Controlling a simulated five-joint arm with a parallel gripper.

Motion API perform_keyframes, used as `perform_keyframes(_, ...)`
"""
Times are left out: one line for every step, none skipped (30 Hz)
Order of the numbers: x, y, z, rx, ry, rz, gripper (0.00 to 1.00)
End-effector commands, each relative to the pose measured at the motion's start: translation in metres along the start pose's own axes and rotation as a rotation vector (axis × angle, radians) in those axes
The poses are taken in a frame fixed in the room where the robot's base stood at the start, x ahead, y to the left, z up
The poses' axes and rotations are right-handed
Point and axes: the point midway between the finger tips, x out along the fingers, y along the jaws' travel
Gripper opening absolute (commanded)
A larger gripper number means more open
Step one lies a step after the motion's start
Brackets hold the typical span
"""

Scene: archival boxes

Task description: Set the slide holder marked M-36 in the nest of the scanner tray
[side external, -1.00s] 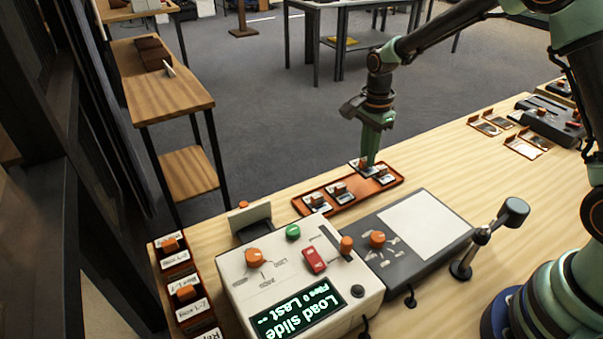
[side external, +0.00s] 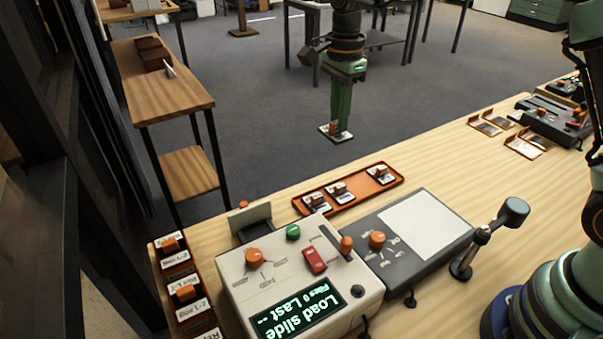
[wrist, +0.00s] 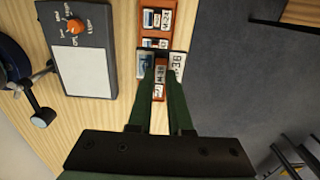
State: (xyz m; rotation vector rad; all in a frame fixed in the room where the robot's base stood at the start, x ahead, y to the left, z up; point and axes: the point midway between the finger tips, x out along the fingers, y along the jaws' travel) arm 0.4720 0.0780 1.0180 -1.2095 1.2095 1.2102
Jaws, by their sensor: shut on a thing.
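My gripper (side external: 338,122) is shut on a small white slide holder (side external: 328,133) with an orange grip, held in the air above the orange rack's level. In the wrist view the gripper (wrist: 167,80) has the holder (wrist: 177,64) between its fingertips; its rotated label seems to include 36, the rest partly hidden by the fingers. The beige scanner (side external: 270,275) stands at the front, its screen reading "Load slide". A grey plate with a dark recess (side external: 250,222) at its back left looks like the tray; the nest is not clear.
The orange rack (side external: 358,193) on the table holds three other slide holders, with a gap between two. A grey panel (side external: 385,235) with a white pad and a post with a dark head (side external: 490,235) stand right of the scanner. An orange-edged label rack (side external: 185,285) is at left.

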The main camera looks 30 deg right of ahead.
Motion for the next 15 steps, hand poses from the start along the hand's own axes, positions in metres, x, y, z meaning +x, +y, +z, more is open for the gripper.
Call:
perform_keyframes(0.01, 0.001, 0.025, -0.011, 0.001, 0.003, 0.0)
perform_keyframes(0.015, 0.001, 0.037, -0.011, 0.001, 0.004, 0.0)
perform_keyframes(0.021, 0.002, 0.054, -0.01, 0.001, 0.003, 0.0)
perform_keyframes(0.026, 0.004, 0.067, -0.011, 0.001, 0.003, 0.0)
perform_keyframes(0.031, 0.006, 0.079, -0.011, 0.001, 0.003, 0.0)
perform_keyframes(0.038, 0.009, 0.095, -0.01, 0.002, 0.004, 0.0)
perform_keyframes(0.042, 0.011, 0.107, -0.01, 0.001, 0.003, 0.0)
perform_keyframes(0.047, 0.014, 0.118, -0.009, 0.001, 0.002, 0.0)
perform_keyframes(0.052, 0.018, 0.132, -0.008, 0.001, 0.002, 0.0)
perform_keyframes(0.057, 0.021, 0.142, -0.008, 0.002, 0.003, 0.0)
perform_keyframes(0.06, 0.024, 0.151, -0.007, 0.001, 0.002, 0.0)
perform_keyframes(0.065, 0.027, 0.162, -0.006, 0.001, 0.001, 0.0)
perform_keyframes(0.068, 0.03, 0.169, -0.006, 0.001, 0.002, 0.0)
perform_keyframes(0.071, 0.033, 0.176, -0.004, 0.001, 0.001, 0.0)
perform_keyframes(0.074, 0.036, 0.183, -0.004, 0.001, 0.0, 0.0)
